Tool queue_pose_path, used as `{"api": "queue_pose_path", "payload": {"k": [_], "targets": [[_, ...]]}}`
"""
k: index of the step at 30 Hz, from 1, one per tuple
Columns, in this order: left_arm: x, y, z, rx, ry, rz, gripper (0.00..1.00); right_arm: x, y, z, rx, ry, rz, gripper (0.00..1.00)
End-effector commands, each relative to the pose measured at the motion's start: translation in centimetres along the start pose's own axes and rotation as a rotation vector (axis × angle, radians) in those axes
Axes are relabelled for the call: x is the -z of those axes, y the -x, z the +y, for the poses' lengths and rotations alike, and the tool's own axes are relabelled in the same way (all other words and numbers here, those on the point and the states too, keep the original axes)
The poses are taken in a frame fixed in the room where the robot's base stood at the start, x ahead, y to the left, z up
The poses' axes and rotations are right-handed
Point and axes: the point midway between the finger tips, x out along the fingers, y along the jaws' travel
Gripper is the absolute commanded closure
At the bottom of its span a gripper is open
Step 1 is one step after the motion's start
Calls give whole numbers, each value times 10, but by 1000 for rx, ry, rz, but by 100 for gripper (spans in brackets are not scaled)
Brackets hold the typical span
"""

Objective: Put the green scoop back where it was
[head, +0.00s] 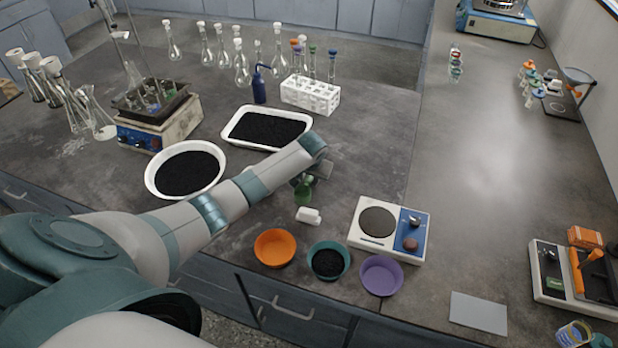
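The green scoop (304,190) shows at the middle of the bench, right under the end of my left arm. My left gripper (319,170) is over its upper end and covers part of it. The fingers are small and partly hidden by the wrist, so I cannot tell whether they are closed on the scoop or whether it touches the bench. My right gripper is not in view.
A small white object (309,216) lies just in front of the scoop. Orange (275,248), teal (328,261) and purple (381,276) bowls line the front edge. A scale (389,229) stands right. A white tray (237,130) and round dish (151,181) hold black grains.

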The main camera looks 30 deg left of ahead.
Motion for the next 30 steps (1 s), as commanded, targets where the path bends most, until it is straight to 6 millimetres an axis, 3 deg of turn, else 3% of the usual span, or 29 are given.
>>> {"api": "queue_pose_path", "payload": {"k": [17, 23, 30], "targets": [[2, 9, -1, -1, 0, 1, 63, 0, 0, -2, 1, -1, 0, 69], [2, 28, -1, 0, 0, 2, 63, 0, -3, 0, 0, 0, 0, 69], [2, 65, -1, 0, 0, 3, 63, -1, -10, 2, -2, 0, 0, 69]]}}
